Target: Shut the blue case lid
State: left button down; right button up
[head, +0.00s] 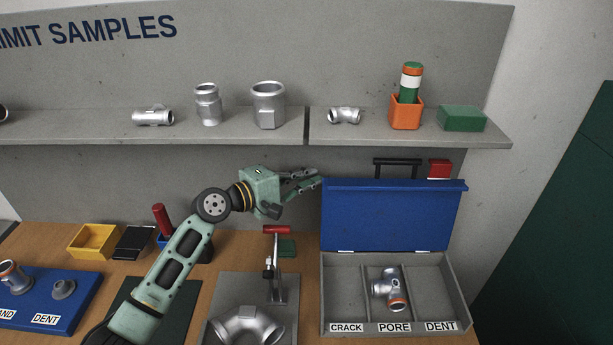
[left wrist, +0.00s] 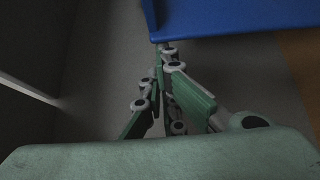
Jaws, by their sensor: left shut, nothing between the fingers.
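The blue case lid (head: 390,218) stands open and upright at the back of the grey case (head: 345,290). The case has compartments labelled CRACK, PORE and DENT. A metal tee fitting (head: 390,287) with an orange-brown ring lies in the PORE compartment. My left gripper (head: 318,178) is shut and empty, at the upper left corner of the lid. In the left wrist view the shut fingers (left wrist: 165,75) point toward the lid's edge, and the blue lid (left wrist: 230,18) fills the top right. Whether the fingertips touch the lid, I cannot tell. My right gripper is not in view.
A shelf (head: 220,130) with fittings, an orange holder and a green block runs above the lid. A red-handled clamp (head: 276,250) and a large metal elbow (head: 245,325) stand left of the case. A black handle (head: 397,163) and red block (head: 439,168) show behind the lid.

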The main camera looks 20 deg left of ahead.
pick_arm(q)
jog(key=s+d+m+t+h+b, duration=0.2)
jog(key=s+m+b, duration=0.2)
jog(key=s+b, duration=0.5)
jog(key=shift+s+d+r+t+b, duration=0.2)
jog(key=shift+d+r+t+b, duration=0.15)
jog(key=shift+t+b, duration=0.1)
